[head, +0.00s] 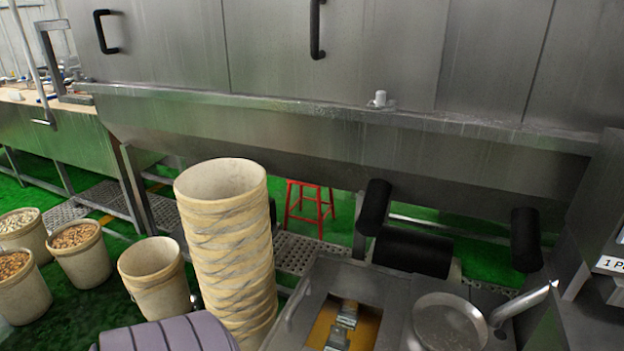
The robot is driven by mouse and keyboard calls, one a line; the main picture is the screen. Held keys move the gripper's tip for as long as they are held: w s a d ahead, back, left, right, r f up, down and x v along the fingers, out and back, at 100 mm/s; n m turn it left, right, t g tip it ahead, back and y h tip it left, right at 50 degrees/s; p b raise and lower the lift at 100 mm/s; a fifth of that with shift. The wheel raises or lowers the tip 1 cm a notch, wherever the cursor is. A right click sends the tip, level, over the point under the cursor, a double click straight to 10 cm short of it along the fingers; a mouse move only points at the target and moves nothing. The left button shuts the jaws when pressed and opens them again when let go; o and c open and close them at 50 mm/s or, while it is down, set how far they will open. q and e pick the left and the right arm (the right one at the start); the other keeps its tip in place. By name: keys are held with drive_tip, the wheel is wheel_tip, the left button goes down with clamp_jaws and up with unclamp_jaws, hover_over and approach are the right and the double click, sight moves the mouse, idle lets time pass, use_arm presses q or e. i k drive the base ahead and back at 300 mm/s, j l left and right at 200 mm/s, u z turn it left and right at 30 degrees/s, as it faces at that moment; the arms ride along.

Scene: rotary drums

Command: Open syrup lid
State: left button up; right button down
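A stainless steel tank top (382,288) stands at the bottom centre, cut off by the lower edge. It has a rectangular opening with an amber, syrup-like surface (318,322) inside. A grey metal piece (346,318) sits in the opening; I cannot tell what it is. A bar handle (293,303) runs along the tank's left edge. I cannot make out a separate lid with certainty. A round metal pan (447,322) with a long handle (523,303) rests on the right part of the top. Neither of my grippers shows.
A tall stack of cream buckets (228,240) stands left of the tank, with an empty bucket (155,278) beside it. Filled buckets (80,252) stand farther left. A purple ridged object (168,336) is at the bottom. Steel machinery (290,125) spans the back, above a red stool (311,207).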

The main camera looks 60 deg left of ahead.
sight(390, 294)
drive_tip(key=u, duration=1.5)
drive_tip(key=j+z, duration=0.3)
drive_tip(key=j, duration=0.15)
